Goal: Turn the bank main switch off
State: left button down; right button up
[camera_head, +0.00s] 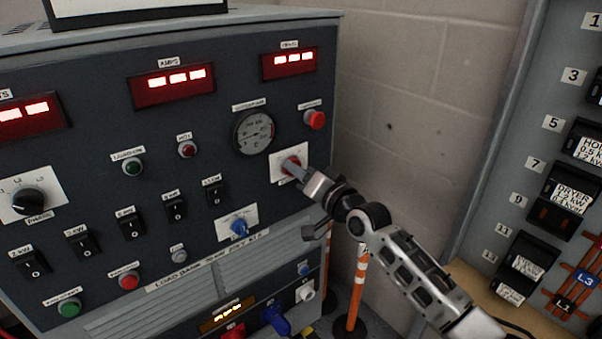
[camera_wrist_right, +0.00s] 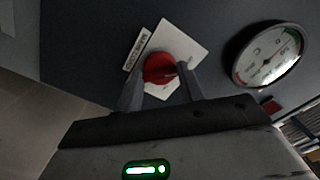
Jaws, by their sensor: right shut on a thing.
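The bank main switch (camera_head: 291,164) is a red rotary knob on a white plate, at the right side of the dark load bank panel (camera_head: 215,120). My right gripper (camera_head: 300,172) reaches it from the lower right and is shut on the knob. In the right wrist view the red knob (camera_wrist_right: 160,69) sits between the two grey fingers (camera_wrist_right: 158,80), with its white plate (camera_wrist_right: 190,45) and label beside it. Part of the plate is hidden by the fingers in the head view. My left gripper is not in view.
A round gauge (camera_head: 254,132) and a red push button (camera_head: 314,119) sit just above the knob. A blue knob (camera_head: 239,227) is to the lower left. A breaker panel (camera_head: 540,150) stands at the right. An orange-white post (camera_head: 357,290) stands below my right arm.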

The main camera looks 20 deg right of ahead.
dwell(0.3)
jog(key=o, duration=1)
jog(key=shift+c, duration=0.2)
jog(key=shift+s, duration=0.1)
jog(key=v, duration=1.6)
